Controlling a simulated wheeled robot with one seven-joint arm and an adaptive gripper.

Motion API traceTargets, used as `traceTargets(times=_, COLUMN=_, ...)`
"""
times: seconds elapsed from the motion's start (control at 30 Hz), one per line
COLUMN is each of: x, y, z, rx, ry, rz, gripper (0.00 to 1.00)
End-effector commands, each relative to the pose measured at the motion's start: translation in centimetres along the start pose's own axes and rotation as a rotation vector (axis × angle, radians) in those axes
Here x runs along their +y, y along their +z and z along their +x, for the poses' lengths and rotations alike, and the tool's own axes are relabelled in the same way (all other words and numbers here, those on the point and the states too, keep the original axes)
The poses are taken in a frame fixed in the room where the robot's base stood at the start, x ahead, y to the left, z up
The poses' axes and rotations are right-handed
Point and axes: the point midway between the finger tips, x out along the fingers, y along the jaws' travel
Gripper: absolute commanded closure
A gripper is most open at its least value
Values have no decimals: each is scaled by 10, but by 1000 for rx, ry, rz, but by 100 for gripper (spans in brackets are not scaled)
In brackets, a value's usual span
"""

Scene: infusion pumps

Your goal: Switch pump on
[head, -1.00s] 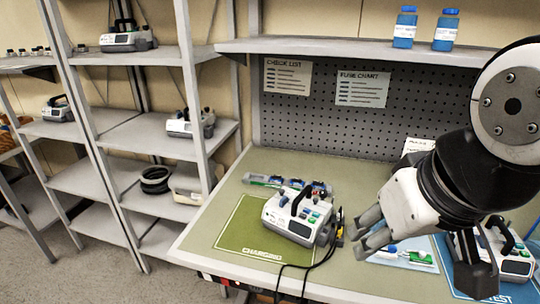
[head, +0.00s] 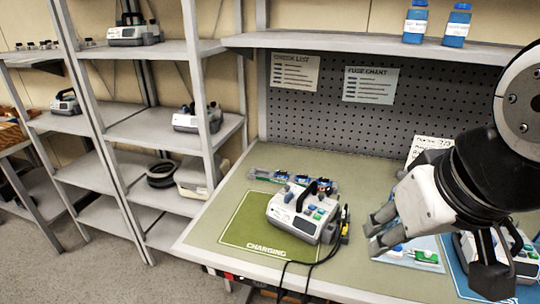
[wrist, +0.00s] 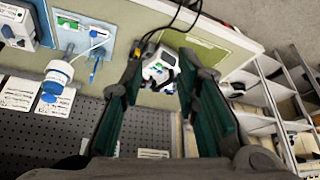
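A white and grey infusion pump (head: 305,210) with a black handle and small coloured buttons stands on the green charging mat (head: 240,226). A black cable runs from its right side over the table's front edge. A second pump (head: 520,252) stands on the blue mat at the right, partly hidden by my arm. My gripper (head: 374,235) is to the right of the charging-mat pump, above the table and apart from it. In the wrist view my gripper (wrist: 165,85) has its fingers spread and empty, with the white pump (wrist: 160,70) showing between them, farther off.
A row of small blue-topped items (head: 290,180) lies behind the charging-mat pump. A light tray (head: 420,252) with green and white items lies beneath my gripper. Blue bottles (head: 415,22) stand on the upper shelf. More pumps (head: 195,118) sit on the left rack.

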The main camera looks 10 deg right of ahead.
Motion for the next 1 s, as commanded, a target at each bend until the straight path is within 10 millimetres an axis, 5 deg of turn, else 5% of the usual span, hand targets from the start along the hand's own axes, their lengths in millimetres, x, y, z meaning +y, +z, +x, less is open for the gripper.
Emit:
traceTargets(times=0.1, x=0, y=0, z=0, rx=0, ry=0, rz=0, gripper=100)
traceTargets(times=1.0, x=0, y=0, z=0, rx=0, ry=0, rz=0, gripper=100)
